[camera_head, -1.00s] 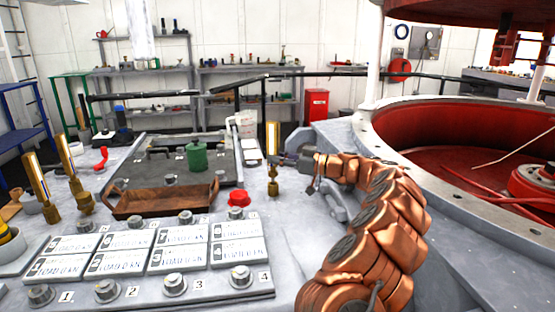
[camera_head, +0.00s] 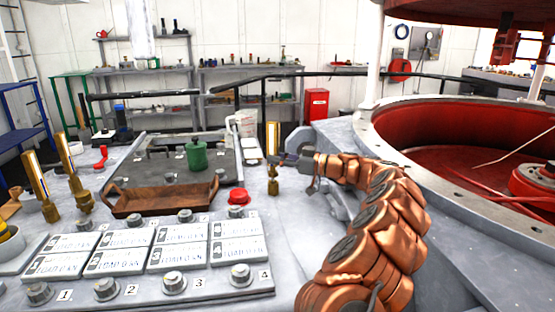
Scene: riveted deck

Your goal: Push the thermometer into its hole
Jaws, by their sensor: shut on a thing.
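A brass thermometer (camera_head: 273,138) with a pale strip down its upper part stands upright at the middle of the head view. My gripper (camera_head: 276,160) is shut on it from the right, around the middle of its length. The thermometer's wider brass lower end is below the jaws, near the grey deck. I cannot tell whether it touches the deck, and no hole shows beneath it. Two similar brass thermometers, one at the far left (camera_head: 37,180) and one beside it (camera_head: 70,170), stand tilted on the deck.
A rusty brown tray (camera_head: 160,205), a red knob (camera_head: 238,197) and a green canister (camera_head: 197,155) lie left of my gripper. A panel of labelled plates and knobs (camera_head: 150,290) is in front. A large red-lined round basin (camera_head: 400,145) fills the right.

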